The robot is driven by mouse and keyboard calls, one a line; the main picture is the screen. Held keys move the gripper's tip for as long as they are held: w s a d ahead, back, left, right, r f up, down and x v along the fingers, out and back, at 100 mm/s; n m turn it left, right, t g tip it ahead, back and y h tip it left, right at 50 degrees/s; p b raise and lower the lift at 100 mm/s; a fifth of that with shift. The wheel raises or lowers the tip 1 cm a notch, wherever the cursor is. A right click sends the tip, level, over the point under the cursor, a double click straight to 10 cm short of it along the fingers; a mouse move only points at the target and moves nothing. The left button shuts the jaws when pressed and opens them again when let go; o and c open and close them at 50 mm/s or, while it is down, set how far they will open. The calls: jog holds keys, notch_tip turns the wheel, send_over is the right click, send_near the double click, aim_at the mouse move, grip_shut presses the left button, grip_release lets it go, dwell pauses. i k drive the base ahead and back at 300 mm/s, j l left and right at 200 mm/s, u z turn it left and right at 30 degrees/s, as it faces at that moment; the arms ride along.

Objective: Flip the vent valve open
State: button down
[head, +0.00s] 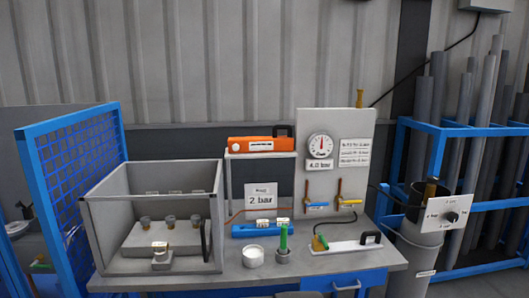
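An upright grey panel (334,130) at the back right of the bench carries a round white gauge (320,146) and a "4.0 bar" label. Below the gauge are two small valves on copper-coloured pipes, one with a blue handle (317,205) and one with a yellow handle (350,202). Both handles appear to lie roughly level. Small labels sit above and near them, but I cannot read which valve is the vent. My gripper is not in view.

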aim_at(341, 201)
jog(key=i+l, duration=0.2)
jog(key=i, duration=0.2)
jog(key=i+l+z, duration=0.1)
jog(key=i+l, duration=0.15)
jog(key=i, duration=0.2)
jog(key=i+l, duration=0.15)
jog(key=i, duration=0.3)
